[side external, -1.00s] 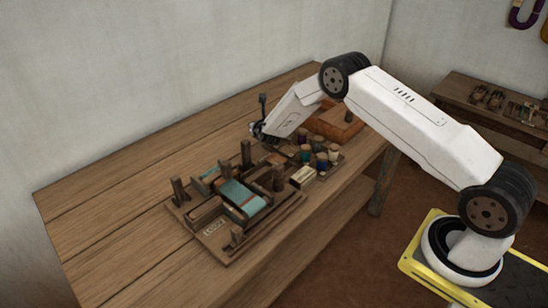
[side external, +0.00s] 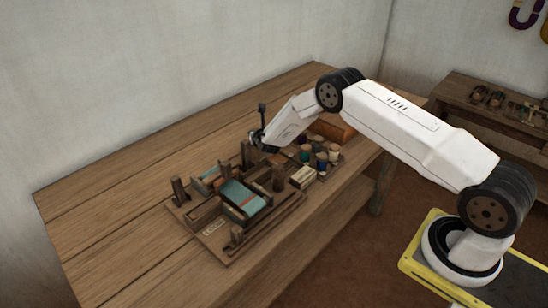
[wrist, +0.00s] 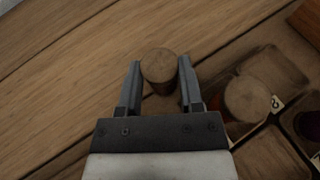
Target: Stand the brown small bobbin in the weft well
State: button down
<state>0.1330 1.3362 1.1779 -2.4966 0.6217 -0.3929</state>
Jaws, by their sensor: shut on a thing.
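In the wrist view my gripper (wrist: 159,72) is shut on a round-topped brown wooden piece, the small bobbin (wrist: 159,62), which sits between the two fingertips. Only its top and a little of its side show. In the side view my gripper (side external: 261,142) is at the back of the loom, close to an upright dark post, and the bobbin cannot be made out there. I cannot tell which hollow is the weft well.
The loom frame (side external: 218,252) carries teal cloth (side external: 243,196) and upright posts (side external: 278,178). A compartment tray with several bobbins (side external: 321,159) stands to its right; a brown-topped bobbin (wrist: 247,98) stands there in the wrist view. The tabletop (side external: 105,205) is clear at left.

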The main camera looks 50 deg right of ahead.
jog(key=shift+c, duration=1.2)
grip_release()
jog(key=shift+f, duration=0.1)
jog(key=shift+r, duration=0.2)
jog(key=shift+v, duration=5.95)
jog(key=shift+f, duration=0.1)
jog(key=shift+s, duration=0.1)
